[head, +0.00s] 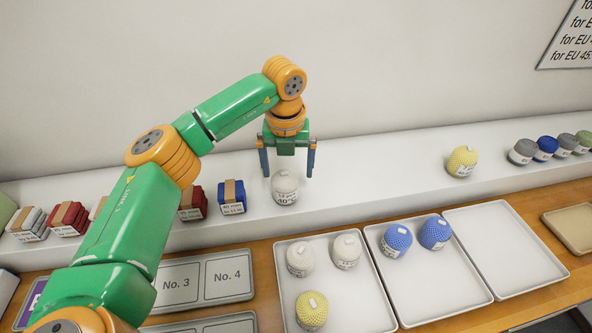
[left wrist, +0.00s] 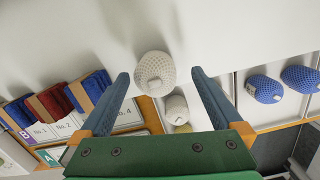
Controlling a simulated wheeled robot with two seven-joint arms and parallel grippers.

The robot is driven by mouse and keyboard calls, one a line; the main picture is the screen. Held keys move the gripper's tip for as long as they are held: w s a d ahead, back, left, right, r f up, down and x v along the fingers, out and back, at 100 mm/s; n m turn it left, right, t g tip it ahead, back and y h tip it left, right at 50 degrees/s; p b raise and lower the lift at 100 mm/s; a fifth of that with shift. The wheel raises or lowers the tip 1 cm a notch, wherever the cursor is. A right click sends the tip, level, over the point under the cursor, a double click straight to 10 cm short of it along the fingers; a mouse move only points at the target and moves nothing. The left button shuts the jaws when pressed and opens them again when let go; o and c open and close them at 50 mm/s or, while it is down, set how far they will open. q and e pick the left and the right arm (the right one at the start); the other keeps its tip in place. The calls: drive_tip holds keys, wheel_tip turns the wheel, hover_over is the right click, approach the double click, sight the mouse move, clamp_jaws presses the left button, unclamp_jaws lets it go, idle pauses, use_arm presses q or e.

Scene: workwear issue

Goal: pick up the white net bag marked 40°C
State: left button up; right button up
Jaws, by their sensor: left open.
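A white net bag (head: 285,188) with a label reading 40°C stands on the white shelf (head: 375,200). My left gripper (head: 286,172) is open above it, with one finger to each side of the bag in the head view. In the left wrist view the white net bag (left wrist: 155,72) shows just beyond and between the fingertips of the open left gripper (left wrist: 157,76), apart from both. Two more white net bags (head: 300,258) (head: 346,251) sit in the left tray (head: 372,312) on the wooden counter. My right gripper is not in view.
A blue folded bundle (head: 231,197) stands left of the bag, with red bundles (head: 191,203) further left. A yellow net bag (head: 461,161) stands to the right on the shelf. Blue net bags (head: 397,239) sit in the middle tray (head: 440,295). The right tray (head: 505,250) is empty.

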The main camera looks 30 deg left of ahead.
sight(284, 176)
use_arm(q)
drive_tip(key=shift+s+a+f+p, duration=0.15)
drive_tip(key=shift+s+f+p, duration=0.8)
drive_tip(key=shift+p, duration=0.2)
drive_tip(key=shift+w+a+f, duration=0.1)
drive_tip(key=shift+w+f, duration=0.05)
drive_tip(key=shift+f, duration=0.5)
drive_tip(key=shift+w+f, duration=0.15)
drive_tip(key=shift+f, duration=0.45)
drive_tip(key=shift+w+f, duration=0.3)
drive_tip(key=shift+w, duration=0.2)
drive_tip(key=shift+s+r, duration=0.2)
drive_tip(key=shift+s, duration=0.1)
drive_tip(key=c, duration=1.3)
drive_tip(key=shift+w, duration=0.1)
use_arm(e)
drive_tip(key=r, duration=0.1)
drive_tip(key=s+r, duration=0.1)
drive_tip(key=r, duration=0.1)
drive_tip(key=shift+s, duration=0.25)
